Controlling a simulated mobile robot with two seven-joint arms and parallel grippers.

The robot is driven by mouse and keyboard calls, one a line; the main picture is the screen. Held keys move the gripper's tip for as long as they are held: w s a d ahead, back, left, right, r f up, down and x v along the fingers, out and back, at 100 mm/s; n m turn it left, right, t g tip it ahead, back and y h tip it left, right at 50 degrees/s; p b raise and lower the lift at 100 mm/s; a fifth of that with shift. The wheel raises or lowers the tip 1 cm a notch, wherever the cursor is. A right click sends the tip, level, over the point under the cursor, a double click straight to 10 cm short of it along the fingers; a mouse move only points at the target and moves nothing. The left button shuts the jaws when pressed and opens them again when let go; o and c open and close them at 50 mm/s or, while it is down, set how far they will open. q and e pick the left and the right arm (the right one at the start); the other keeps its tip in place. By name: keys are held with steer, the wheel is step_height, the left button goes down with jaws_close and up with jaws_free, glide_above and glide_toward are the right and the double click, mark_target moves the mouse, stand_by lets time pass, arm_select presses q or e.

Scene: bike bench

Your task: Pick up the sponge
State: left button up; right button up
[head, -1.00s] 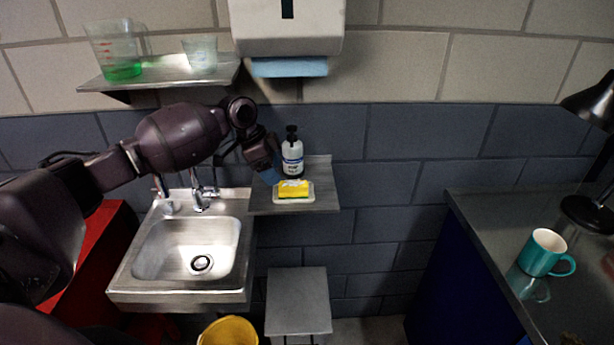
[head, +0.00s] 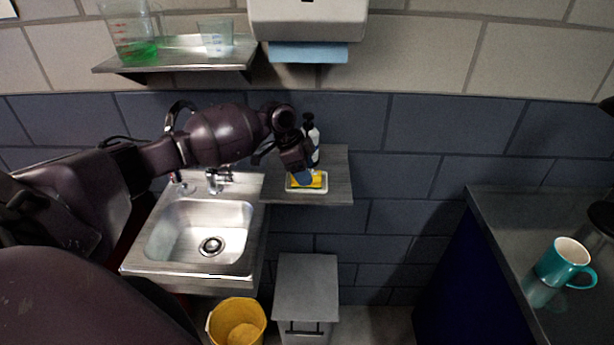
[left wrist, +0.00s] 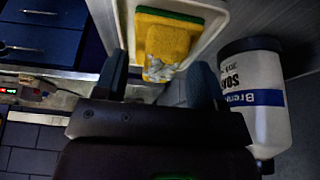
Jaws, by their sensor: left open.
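The yellow sponge (head: 318,182) lies in a white dish (head: 306,190) on the small shelf beside the sink, partly hidden by my left gripper. In the left wrist view the sponge (left wrist: 163,40) has a green edge and a pale, foamy-looking patch at its near end. My left gripper (head: 301,178) is over the dish, pointing down at the sponge. Its two fingers (left wrist: 158,78) are apart with nothing between them, and the sponge shows just beyond the gap. My right gripper is in neither view.
A white soap bottle (head: 312,140) stands on the shelf (head: 338,180) behind the gripper; in the left wrist view the bottle (left wrist: 252,100) is close beside one finger. The sink (head: 205,230) is left, a yellow bucket (head: 237,322) below, a teal mug (head: 563,262) far right.

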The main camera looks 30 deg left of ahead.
arm_select(q)
steer(key=shift+d+f, duration=0.1)
steer(key=shift+f, duration=0.15)
steer(key=shift+c, duration=0.5)
steer(key=c, duration=0.5)
steer(key=shift+o, duration=0.2)
steer(key=shift+r, duration=0.15)
